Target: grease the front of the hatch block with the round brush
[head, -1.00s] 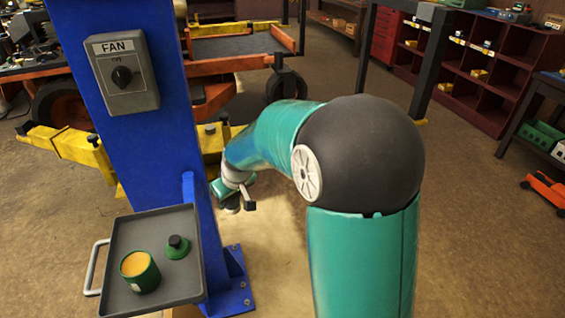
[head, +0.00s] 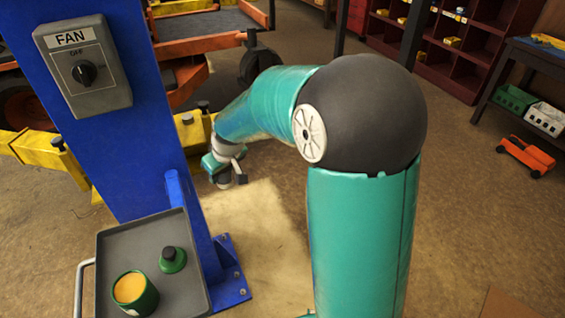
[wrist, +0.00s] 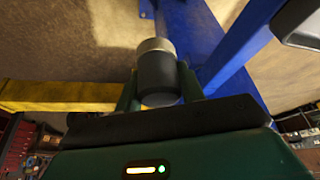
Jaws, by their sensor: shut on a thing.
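My gripper (head: 228,172) is low, just right of the blue post in the head view, small and partly hidden by my own arm. In the wrist view my gripper (wrist: 158,92) is shut on a dark cylinder with a pale metal band, which looks like the round brush (wrist: 158,78). Its bristles cannot be made out. An open green tin (head: 135,293) of orange-yellow grease stands on a grey tray (head: 118,240). A green lid with a black knob (head: 173,259) lies beside it. I cannot make out the hatch block in either view.
The blue post (head: 125,150) carries a grey FAN switch box (head: 85,70) and stands close to my arm. Yellow lift arms (head: 40,150) reach out near the floor below an orange mower (head: 200,45). Shelves (head: 470,50) stand at the back right. The floor between is open.

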